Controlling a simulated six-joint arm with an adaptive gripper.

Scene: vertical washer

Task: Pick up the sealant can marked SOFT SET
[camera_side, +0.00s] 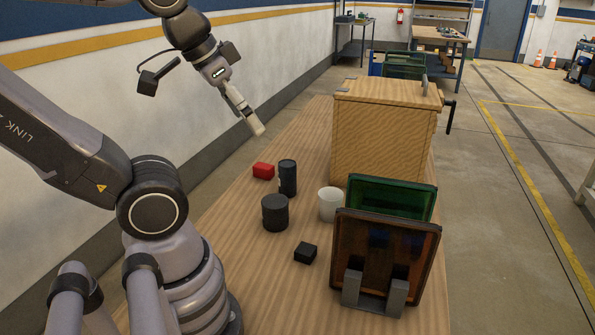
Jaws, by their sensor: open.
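Two dark cans stand upright on the wooden table: a taller, slimmer dark blue can (288,178) and a shorter, wider black can (275,213) in front of it. No lettering is readable on either, so I cannot tell which is marked SOFT SET. My gripper (257,127) is in the air above and to the left of the cans, apart from them. It is open, with nothing seen in it.
A red block (263,170) lies left of the taller can. A white cup (329,205) stands right of the cans, and a black block (306,252) lies nearer. A wooden box (380,135) with a crank and upright tinted panels (385,255) bound the right side.

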